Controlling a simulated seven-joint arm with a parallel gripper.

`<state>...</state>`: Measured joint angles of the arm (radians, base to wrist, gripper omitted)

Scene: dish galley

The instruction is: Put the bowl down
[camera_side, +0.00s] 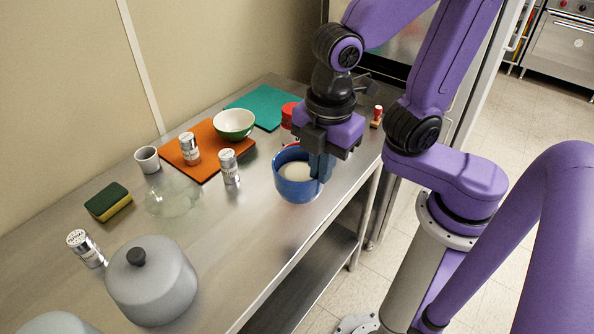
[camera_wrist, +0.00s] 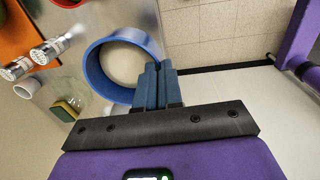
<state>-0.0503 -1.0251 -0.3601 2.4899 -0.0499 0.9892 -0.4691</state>
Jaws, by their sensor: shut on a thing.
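A blue bowl (camera_side: 290,193) with a pale inside is at the front edge of the metal counter. My gripper (camera_side: 320,166) points down at the bowl's right side and is shut on its rim. In the wrist view the blue bowl (camera_wrist: 93,68) looks upright, and the fingers (camera_wrist: 152,70) pinch its wall on the right. I cannot tell whether its base touches the counter. A second bowl, green with a white inside (camera_side: 234,123), stands on the orange board (camera_side: 206,172) behind it.
Nearby are a metal shaker (camera_side: 229,167), a clear glass dish (camera_side: 172,199), a red-topped container (camera_side: 289,110) and a teal board (camera_side: 262,104). A lidded grey pot (camera_side: 152,282) and a sponge (camera_side: 108,202) stand farther left.

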